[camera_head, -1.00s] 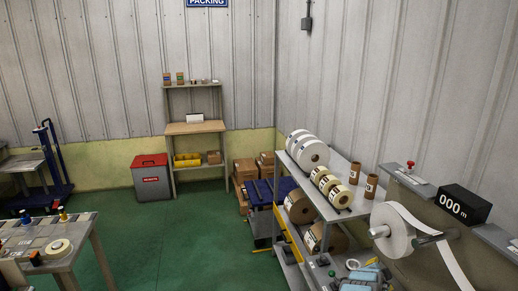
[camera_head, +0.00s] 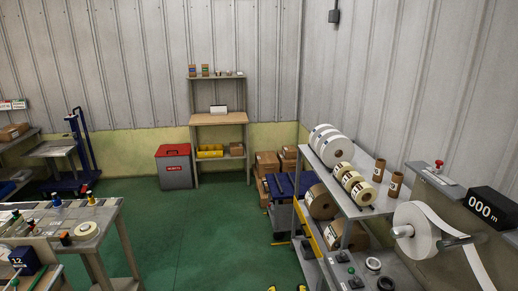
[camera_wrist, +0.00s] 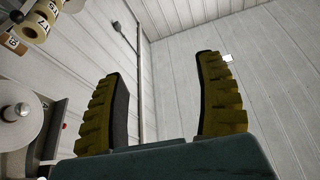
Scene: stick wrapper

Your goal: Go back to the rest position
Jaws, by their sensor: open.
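My gripper (camera_wrist: 160,105) is open and empty in the wrist view, its two yellow ribbed fingers with dark inner pads spread wide. In the head view only small yellow tips (camera_head: 287,288) show at the bottom edge, and the rest of my gripper is out of frame there. The white roll (camera_head: 416,230) on its spindle at the right is apart from my gripper. It also shows at the left of the wrist view (camera_wrist: 20,115).
A shelf unit (camera_head: 333,192) with white and brown rolls stands at the right, beside a black counter (camera_head: 492,207). A table (camera_head: 112,212) with small items is at the left. A red-lidded bin (camera_head: 174,170) stands by the back wall. Green floor (camera_head: 185,235) is clear between.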

